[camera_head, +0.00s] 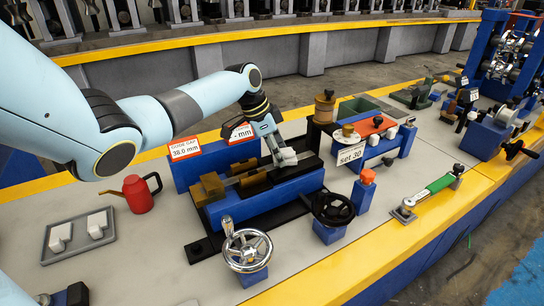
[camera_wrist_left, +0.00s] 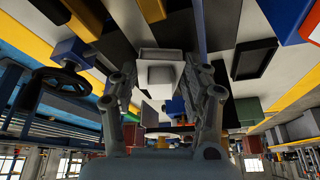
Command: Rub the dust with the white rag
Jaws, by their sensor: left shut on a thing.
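My left gripper (camera_head: 284,156) is over the blue machine bed, between its brass-coloured block and the black parts at its right end. I cannot make out the dust. My right gripper is not in view.
A grey tray (camera_head: 78,253) with two white blocks and a red can (camera_head: 138,193) are at the left. A chrome handwheel (camera_head: 246,248) and a black handwheel (camera_head: 333,208) stand in front of the bed. A "set 30" sign (camera_head: 351,153) and a green-handled tool (camera_head: 437,185) are to the right.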

